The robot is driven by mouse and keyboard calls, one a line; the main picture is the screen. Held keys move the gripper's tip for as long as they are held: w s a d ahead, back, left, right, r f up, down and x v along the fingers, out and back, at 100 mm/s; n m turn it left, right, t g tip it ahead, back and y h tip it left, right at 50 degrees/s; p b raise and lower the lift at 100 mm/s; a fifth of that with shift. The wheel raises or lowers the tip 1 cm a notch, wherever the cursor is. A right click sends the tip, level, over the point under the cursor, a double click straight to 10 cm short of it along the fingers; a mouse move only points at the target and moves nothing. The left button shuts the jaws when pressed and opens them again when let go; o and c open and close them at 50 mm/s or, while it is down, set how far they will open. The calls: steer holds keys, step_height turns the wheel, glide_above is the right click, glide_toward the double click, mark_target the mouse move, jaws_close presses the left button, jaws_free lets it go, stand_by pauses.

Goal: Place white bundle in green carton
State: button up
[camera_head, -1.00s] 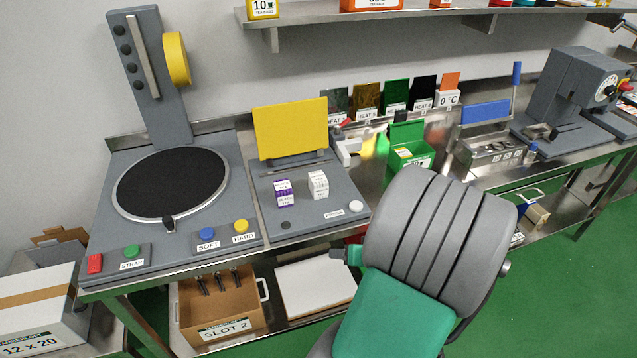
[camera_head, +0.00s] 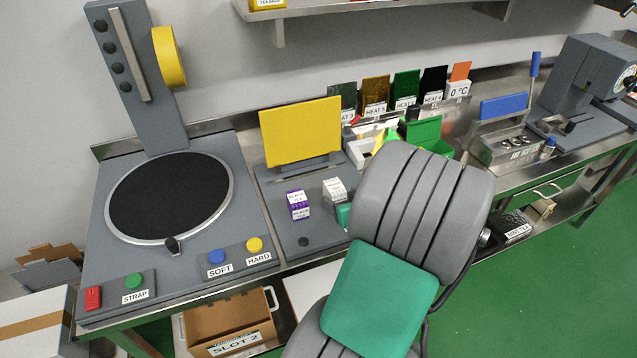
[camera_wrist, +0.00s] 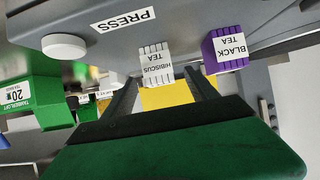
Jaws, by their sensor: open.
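The white bundle (camera_head: 335,190), labelled hibiscus tea, stands on the grey press station beside a purple black-tea bundle (camera_head: 299,204). The white bundle also shows in the wrist view (camera_wrist: 156,64), with the purple one (camera_wrist: 226,50) to its right. My gripper (camera_wrist: 163,82) is open, its two dark fingers pointing toward the white bundle, which shows between their tips. I cannot tell whether they touch it. In the head view my arm hides most of the gripper. The green carton (camera_head: 424,130) stands open behind my arm, partly hidden; it also shows in the wrist view (camera_wrist: 32,103).
A yellow upright plate (camera_head: 300,132) stands behind the bundles. A white press button (camera_wrist: 64,45) is near them in the wrist view. A round black turntable (camera_head: 170,195) lies to the left. Coloured heat-labelled cards (camera_head: 406,90) stand at the back.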

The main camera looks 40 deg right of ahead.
mark_target(331, 187)
steer(key=shift+w+d, duration=0.2)
steer(key=shift+w, duration=0.4)
steer(key=p+x, duration=0.2)
steer(key=x, duration=0.5)
steer(key=shift+w+d, duration=0.1)
steer(key=shift+w, duration=0.15)
jaws_close()
steer(key=shift+r, duration=0.15)
